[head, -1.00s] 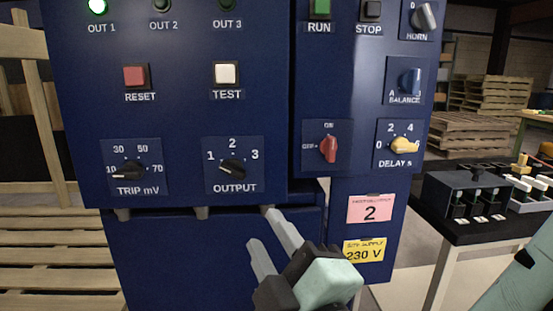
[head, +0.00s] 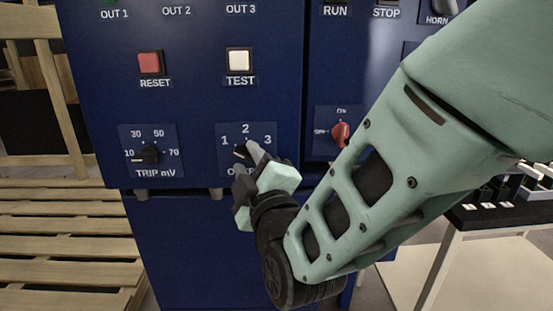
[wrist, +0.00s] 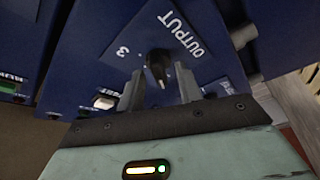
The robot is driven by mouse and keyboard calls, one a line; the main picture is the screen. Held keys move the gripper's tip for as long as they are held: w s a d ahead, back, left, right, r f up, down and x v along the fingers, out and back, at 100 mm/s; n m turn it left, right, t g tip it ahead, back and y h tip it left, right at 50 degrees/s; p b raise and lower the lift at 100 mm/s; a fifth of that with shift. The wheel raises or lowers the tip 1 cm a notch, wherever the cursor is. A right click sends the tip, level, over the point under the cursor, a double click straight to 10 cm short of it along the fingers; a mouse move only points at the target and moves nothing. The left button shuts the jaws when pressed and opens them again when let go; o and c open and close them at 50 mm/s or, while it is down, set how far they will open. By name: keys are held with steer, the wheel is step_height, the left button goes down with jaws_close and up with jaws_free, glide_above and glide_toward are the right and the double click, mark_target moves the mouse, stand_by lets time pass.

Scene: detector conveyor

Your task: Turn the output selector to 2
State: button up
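The output selector (head: 240,153) is a black knob on a dark blue panel with marks 1, 2 and 3. Its pointer is turned to the upper left, toward 1. In the wrist view the knob (wrist: 158,64) shows between my gripper's fingertips, with its light-tipped end pointing down the picture. My gripper (wrist: 159,80) is open, one finger on each side of the knob, with a visible gap on both sides. In the head view my gripper (head: 250,160) is at the selector and covers part of its OUTPUT label. The 2 mark is visible above the knob.
The trip dial (head: 149,154) sits left of the selector. The reset button (head: 151,63) and white test button (head: 240,60) are above it. A red switch (head: 340,133) is to the right, partly behind my arm. Wooden pallets (head: 60,240) stand at the left.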

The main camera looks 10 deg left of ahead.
steer(key=shift+w+a, duration=0.2)
steer(key=shift+w, duration=0.1)
steer(key=c, duration=0.6)
